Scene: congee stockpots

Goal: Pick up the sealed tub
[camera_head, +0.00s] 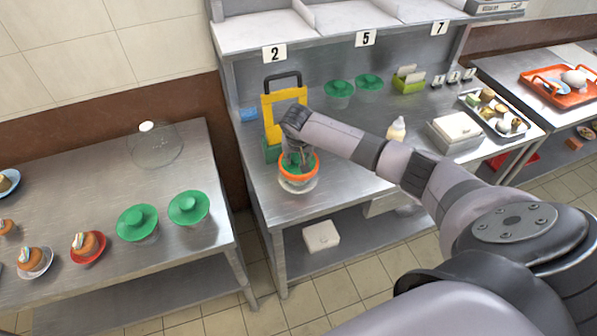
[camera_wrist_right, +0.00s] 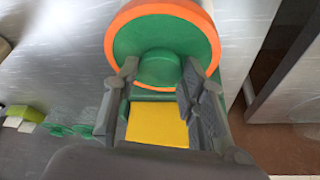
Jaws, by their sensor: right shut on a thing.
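The sealed tub (camera_head: 299,180) has a clear body, a green knobbed lid and an orange band around its rim. It is near the front left of the metal counter, below the number 2 sign. My right gripper (camera_head: 298,155) comes down on it from above. In the right wrist view the lid of the tub (camera_wrist_right: 166,28) fills the top middle, and the fingers of my right gripper (camera_wrist_right: 159,70) are shut on its green knob. Whether the tub's base touches the counter is hard to tell. My left gripper is not in view.
A yellow and green device (camera_head: 285,103) with a black handle stands just behind the tub. Two green lids (camera_head: 339,89) (camera_head: 369,82) sit further back.

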